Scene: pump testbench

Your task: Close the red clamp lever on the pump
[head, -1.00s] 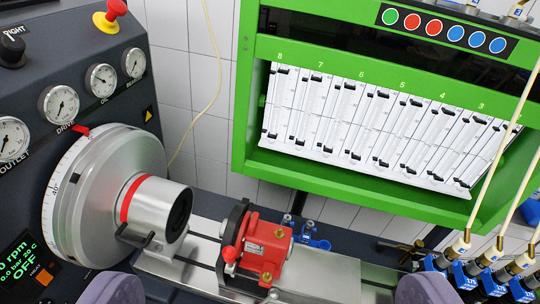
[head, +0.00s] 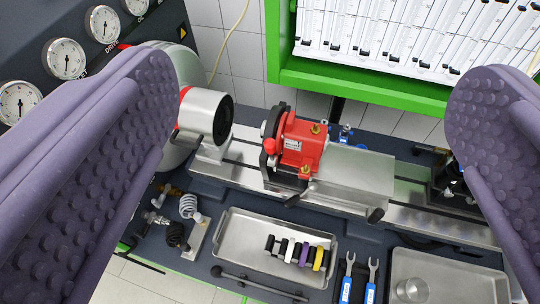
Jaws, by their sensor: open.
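The red pump (head: 303,142) sits on the metal rail bed of the bench, near the middle of the head view. A red knob (head: 270,146) with a dark arm shows at its left front, beside the black flange; I cannot tell for sure whether this is the clamp lever.
A silver drive cylinder (head: 207,115) stands left of the pump. In front lie a metal tray (head: 235,255) with coloured parts, a black bar (head: 258,284), blue-handled wrenches (head: 347,285) and a second tray (head: 450,270) with a glass. The green frame (head: 370,92) rises behind.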

